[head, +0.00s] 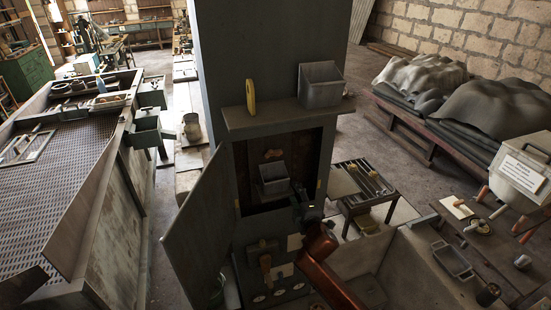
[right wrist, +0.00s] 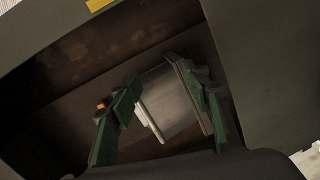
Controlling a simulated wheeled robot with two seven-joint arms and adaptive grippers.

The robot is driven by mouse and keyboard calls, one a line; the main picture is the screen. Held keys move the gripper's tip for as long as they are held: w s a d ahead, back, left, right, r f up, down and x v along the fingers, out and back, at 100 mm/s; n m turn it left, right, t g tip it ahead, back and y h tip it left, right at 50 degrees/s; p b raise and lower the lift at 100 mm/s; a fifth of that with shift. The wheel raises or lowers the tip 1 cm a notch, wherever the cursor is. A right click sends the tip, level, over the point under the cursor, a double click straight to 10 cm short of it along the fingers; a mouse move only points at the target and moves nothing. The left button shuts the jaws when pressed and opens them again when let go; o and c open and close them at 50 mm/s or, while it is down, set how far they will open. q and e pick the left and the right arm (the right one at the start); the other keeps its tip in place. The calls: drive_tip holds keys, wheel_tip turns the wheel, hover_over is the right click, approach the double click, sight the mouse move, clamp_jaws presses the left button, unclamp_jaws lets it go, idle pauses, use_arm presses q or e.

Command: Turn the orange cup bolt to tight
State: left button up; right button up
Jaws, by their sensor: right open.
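A small orange-brown piece (head: 272,154) shows inside the open cabinet in the head view, above a grey open-topped box (head: 273,181). I cannot tell whether it is the orange cup bolt. My right gripper (head: 297,192) is at the right side of the cabinet opening, with my red-brown arm below it. In the right wrist view its green fingers (right wrist: 153,82) are apart, and a pale grey metal surface (right wrist: 172,108) shows between them. A small orange spot (right wrist: 102,104) shows at the left finger; I cannot tell what it belongs to. My left gripper is not seen.
The cabinet door (head: 195,235) hangs open to the left. A shelf (head: 270,117) above the opening holds a grey bin (head: 321,85) and a yellow oval piece (head: 250,97). Knobs and dials lie below the opening. A small rack table (head: 364,186) stands to the right.

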sight(272, 155)
drive_tip(key=a+r+n+t+y, duration=0.1)
drive_tip(key=a+r, duration=0.2)
drive_tip(key=r, duration=0.3)
drive_tip(key=a+r+n+y, duration=0.1)
drive_tip(key=a+r+n, duration=0.15)
drive_tip(key=r, duration=0.35)
drive_tip(key=shift+m, duration=0.35)
drive_tip(key=x, duration=0.7)
drive_tip(key=shift+w+a+p, duration=0.15)
drive_tip(key=shift+a+p, duration=0.05)
drive_tip(key=shift+p, duration=0.1)
drive_tip(key=shift+c, duration=0.7)
clamp_jaws()
